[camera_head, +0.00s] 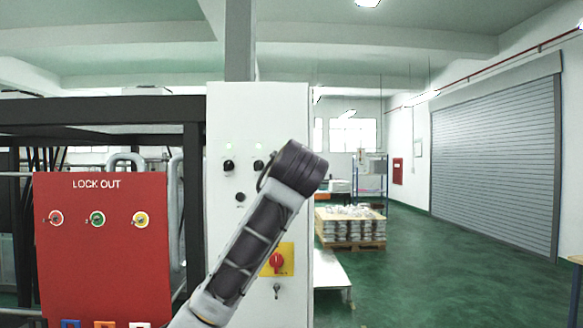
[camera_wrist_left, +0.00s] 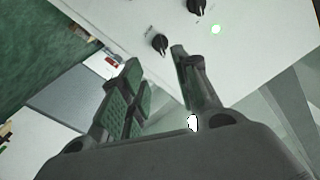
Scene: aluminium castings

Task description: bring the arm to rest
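One of my arms (camera_head: 245,245) rises from the bottom of the head view in front of a white control cabinet. Its dark rounded end (camera_head: 300,168) covers part of the cabinet front; no gripper fingers show in this view. In the left wrist view my left gripper (camera_wrist_left: 155,58) is open, with nothing between its fingers. The white cabinet (camera_wrist_left: 110,15) with black knobs (camera_wrist_left: 160,43) lies beyond the fingertips; I cannot tell the exact gap. My right gripper is in neither view.
The white cabinet (camera_head: 222,120) carries black knobs, green lights and a red rotary switch (camera_head: 277,261) on a yellow plate. A red LOCK OUT board (camera_head: 105,260) stands left, by a dark frame (camera_head: 100,112). A loaded pallet (camera_head: 350,243) stands behind right. Green floor (camera_head: 430,270) is open.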

